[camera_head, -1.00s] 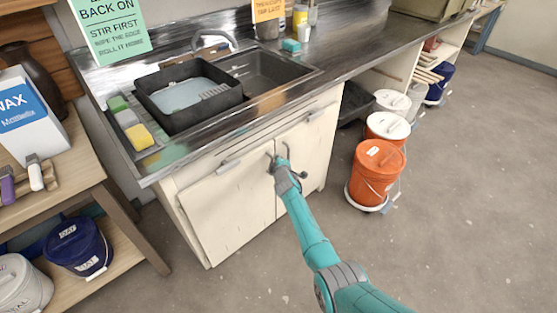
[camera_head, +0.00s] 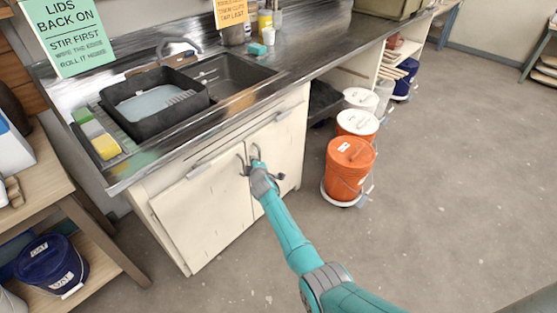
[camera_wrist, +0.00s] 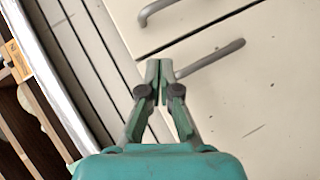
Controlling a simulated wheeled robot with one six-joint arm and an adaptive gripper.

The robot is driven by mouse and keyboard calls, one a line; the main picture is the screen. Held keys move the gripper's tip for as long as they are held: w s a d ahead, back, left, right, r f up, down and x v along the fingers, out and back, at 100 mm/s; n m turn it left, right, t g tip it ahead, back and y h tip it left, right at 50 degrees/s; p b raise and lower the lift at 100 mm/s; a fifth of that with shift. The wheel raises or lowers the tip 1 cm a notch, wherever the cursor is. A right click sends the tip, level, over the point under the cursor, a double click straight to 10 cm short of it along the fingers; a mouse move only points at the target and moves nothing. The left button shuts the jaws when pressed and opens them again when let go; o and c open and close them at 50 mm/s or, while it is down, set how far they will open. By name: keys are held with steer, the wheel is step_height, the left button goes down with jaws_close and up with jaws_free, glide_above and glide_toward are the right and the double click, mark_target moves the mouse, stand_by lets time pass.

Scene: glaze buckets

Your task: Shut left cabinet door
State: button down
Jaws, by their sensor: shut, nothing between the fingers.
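The left cabinet door (camera_head: 205,210) is a cream panel under the sink. It looks flush or nearly flush with the cabinet front; a small gap cannot be ruled out. Its grey bar handle (camera_head: 241,166) is near the seam with the right door (camera_head: 283,150). My gripper (camera_head: 252,172) is shut and empty in front of the two door handles. In the wrist view, my fingertips (camera_wrist: 158,66) are together beside one end of the left door's handle (camera_wrist: 212,57); contact cannot be told. The right door's handle (camera_wrist: 155,10) is at the top edge.
The counter (camera_head: 290,65) with its sink overhangs the cabinet. An orange bucket (camera_head: 349,167) and white-lidded buckets (camera_head: 357,122) stand to the right. A wooden shelf table (camera_head: 42,175) stands at left.

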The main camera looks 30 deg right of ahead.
steer(key=s+d+r, duration=0.3)
steer(key=s+d, duration=0.2)
steer(key=d, duration=0.2)
steer(key=shift+s, duration=0.35)
steer(key=s+a+f+m, duration=0.1)
steer(key=s+a+f, duration=0.35)
steer(key=s, duration=0.35)
steer(key=s+a+f+m, duration=0.1)
steer(key=s+a+f, duration=0.35)
steer(key=s, duration=0.25)
steer(key=s+a+f+m+y, duration=0.15)
steer(key=s+a, duration=0.25)
steer(key=s, duration=0.6)
steer(key=s+a+m+y, duration=0.15)
steer(key=s+a, duration=0.25)
steer(key=s, duration=0.6)
steer(key=s+a+r+m+t, duration=0.1)
steer(key=s+a+r, duration=0.25)
steer(key=s, duration=0.55)
steer(key=s+a+r+m, duration=0.2)
steer(key=s+r, duration=0.2)
steer(key=s, duration=0.4)
steer(key=s+a+r+m+y, duration=0.1)
steer(key=s+r+m, duration=0.1)
steer(key=s+r, duration=1.1)
step_height(320, 180, up, 2)
steer(key=shift+s+a+m, duration=0.15)
steer(key=shift+a+m, duration=0.25)
